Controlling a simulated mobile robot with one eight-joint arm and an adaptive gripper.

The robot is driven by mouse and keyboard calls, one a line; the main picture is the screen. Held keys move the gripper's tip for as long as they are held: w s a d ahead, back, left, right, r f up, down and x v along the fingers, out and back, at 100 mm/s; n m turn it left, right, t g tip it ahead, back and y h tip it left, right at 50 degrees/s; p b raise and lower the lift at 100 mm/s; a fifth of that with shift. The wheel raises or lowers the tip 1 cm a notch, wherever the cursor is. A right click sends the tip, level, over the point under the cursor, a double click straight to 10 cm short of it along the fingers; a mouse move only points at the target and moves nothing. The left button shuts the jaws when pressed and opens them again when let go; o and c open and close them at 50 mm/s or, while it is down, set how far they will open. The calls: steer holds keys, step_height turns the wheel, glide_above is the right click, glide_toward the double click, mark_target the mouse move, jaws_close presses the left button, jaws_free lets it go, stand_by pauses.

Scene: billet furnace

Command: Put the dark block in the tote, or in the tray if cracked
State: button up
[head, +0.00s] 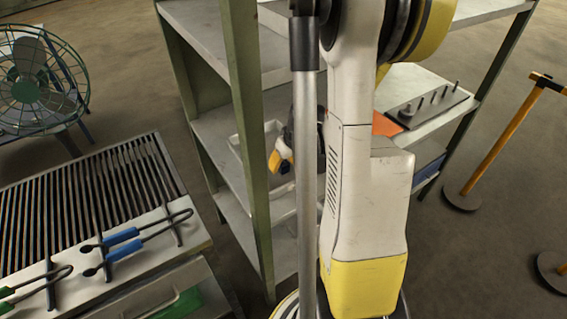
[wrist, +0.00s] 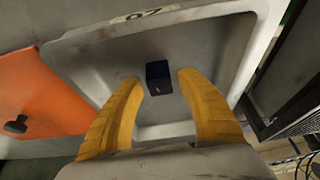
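The dark block (wrist: 159,76) lies inside a pale, rimmed tray (wrist: 235,75) in the wrist view. My gripper (wrist: 161,82) is open, with its yellow fingers on either side of the near part of the block and a small gap showing at each side. I cannot see a crack on the block. In the head view my gripper (head: 281,160) is at the middle shelf, partly hidden behind a green post and my arm. The tray's pale rim (head: 236,143) shows beside it. I cannot make out the tote for certain.
An orange panel (wrist: 42,92) with a dark knob lies left of the tray. Green shelf posts (head: 248,120) stand close to my arm. A plate with pegs (head: 432,106) sits on the right shelf. A slatted rack (head: 85,200) with tongs (head: 135,240) and a fan (head: 35,80) are left.

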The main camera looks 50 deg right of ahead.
steer(key=shift+r+p, duration=0.35)
steer(key=shift+r, duration=0.05)
steer(key=p+v, duration=0.3)
steer(key=v, duration=0.4)
steer(key=shift+s, duration=0.15)
